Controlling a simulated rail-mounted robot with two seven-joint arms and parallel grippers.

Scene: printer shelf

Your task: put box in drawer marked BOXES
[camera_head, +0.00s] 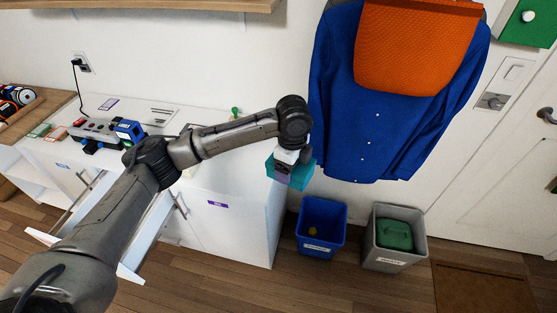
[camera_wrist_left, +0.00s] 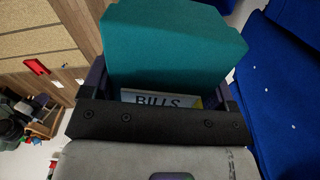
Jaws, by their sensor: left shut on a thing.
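A teal box (camera_head: 302,176) is held in my left gripper (camera_head: 289,160), in the air beyond the right end of the white cabinet. In the left wrist view the teal box (camera_wrist_left: 175,45) fills the space between the fingers of the left gripper (camera_wrist_left: 155,80). A white label reading BILLS (camera_wrist_left: 165,100) shows just below the box; I cannot tell what it is attached to. A pulled-out white drawer (camera_head: 130,274) shows at lower left, partly hidden behind my left arm. Its marking cannot be read. My right gripper is not in view.
The white cabinet (camera_head: 240,235) has a purple label (camera_head: 217,204). A blue bin (camera_head: 322,228) and a grey bin (camera_head: 410,262) holding a green item stand on the floor. A blue jacket (camera_head: 345,110) hangs behind the gripper. Devices (camera_head: 95,130) clutter the left cabinet top.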

